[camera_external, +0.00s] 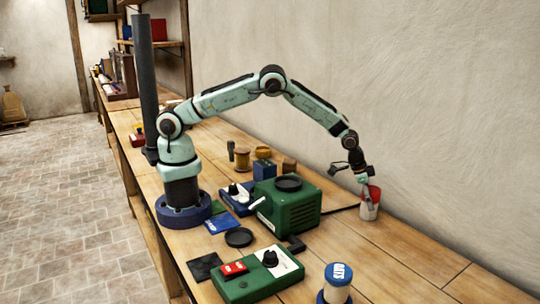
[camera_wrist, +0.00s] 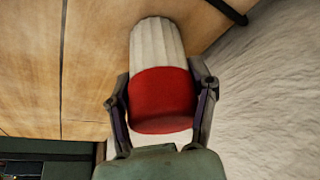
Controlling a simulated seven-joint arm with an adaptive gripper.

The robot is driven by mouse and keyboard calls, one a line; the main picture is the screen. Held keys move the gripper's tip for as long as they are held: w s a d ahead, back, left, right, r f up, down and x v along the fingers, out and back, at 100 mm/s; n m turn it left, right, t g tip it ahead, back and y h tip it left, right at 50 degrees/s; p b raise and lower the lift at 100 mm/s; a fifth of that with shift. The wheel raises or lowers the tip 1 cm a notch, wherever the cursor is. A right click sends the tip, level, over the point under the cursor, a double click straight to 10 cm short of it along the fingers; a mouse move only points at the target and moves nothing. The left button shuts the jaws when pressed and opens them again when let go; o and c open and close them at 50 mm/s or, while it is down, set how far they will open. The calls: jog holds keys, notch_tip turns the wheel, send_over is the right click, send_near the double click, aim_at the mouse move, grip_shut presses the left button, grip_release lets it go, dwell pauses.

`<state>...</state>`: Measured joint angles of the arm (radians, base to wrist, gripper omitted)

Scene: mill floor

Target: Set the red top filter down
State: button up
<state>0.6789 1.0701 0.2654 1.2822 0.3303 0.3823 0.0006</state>
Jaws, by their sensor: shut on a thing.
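The red top filter (camera_external: 369,204) has a red upper part and a pale, ribbed lower part. It is at the far right of the bench, close to the wall. My gripper (camera_external: 367,187) is shut on it, with one finger on each side of the red part. In the wrist view the filter (camera_wrist: 160,95) sits between the fingers of my gripper (camera_wrist: 161,100), its pale end pointing away from the palm. It looks upright in the external view. I cannot tell whether its bottom touches the bench top.
A green machine (camera_external: 288,208) stands left of the filter, with a dark cable running toward the wall. A green box with a black knob (camera_external: 258,277) and a blue-topped filter (camera_external: 338,280) are nearer the camera. The bench (camera_external: 430,262) is clear at front right.

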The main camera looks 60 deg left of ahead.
jog(key=shift+f, duration=0.15)
jog(key=o, duration=1.2)
